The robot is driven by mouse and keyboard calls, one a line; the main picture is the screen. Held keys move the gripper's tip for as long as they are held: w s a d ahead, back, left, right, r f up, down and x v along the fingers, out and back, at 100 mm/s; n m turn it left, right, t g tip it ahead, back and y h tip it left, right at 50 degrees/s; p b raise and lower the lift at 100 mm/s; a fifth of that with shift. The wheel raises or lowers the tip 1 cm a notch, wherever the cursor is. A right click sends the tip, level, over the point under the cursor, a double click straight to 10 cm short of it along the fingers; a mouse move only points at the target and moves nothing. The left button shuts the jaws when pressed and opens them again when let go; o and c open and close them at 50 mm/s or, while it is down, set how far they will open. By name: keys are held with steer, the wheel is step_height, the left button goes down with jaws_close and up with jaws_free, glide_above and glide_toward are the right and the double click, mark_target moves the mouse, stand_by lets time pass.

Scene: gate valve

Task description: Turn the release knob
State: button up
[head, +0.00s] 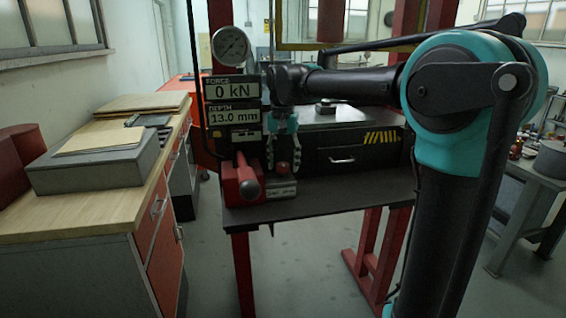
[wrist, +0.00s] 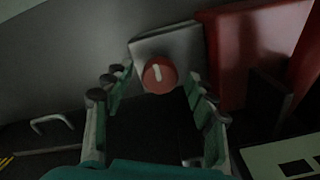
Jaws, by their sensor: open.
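The release knob (wrist: 160,75) is a round red knob with a white mark, seen in the wrist view at the upper middle. It sits on a small grey metal block (wrist: 172,44). My gripper (wrist: 156,84) is open, with one finger on each side of the knob in the picture and a visible gap on both sides. I cannot tell how far the fingertips are from it in depth. In the head view my gripper (head: 283,168) points down beside the red pump unit (head: 232,182) with its thick red lever.
A display panel (head: 232,102) reads 0 kN and 13.0 mm, with a round gauge (head: 231,46) above. A dark drawer (head: 350,158) with a handle stands right of my gripper. The press table (head: 340,192) has free room in front. A wooden workbench (head: 75,211) stands left.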

steer(key=c, duration=1.1)
steer(key=shift+c, duration=0.2)
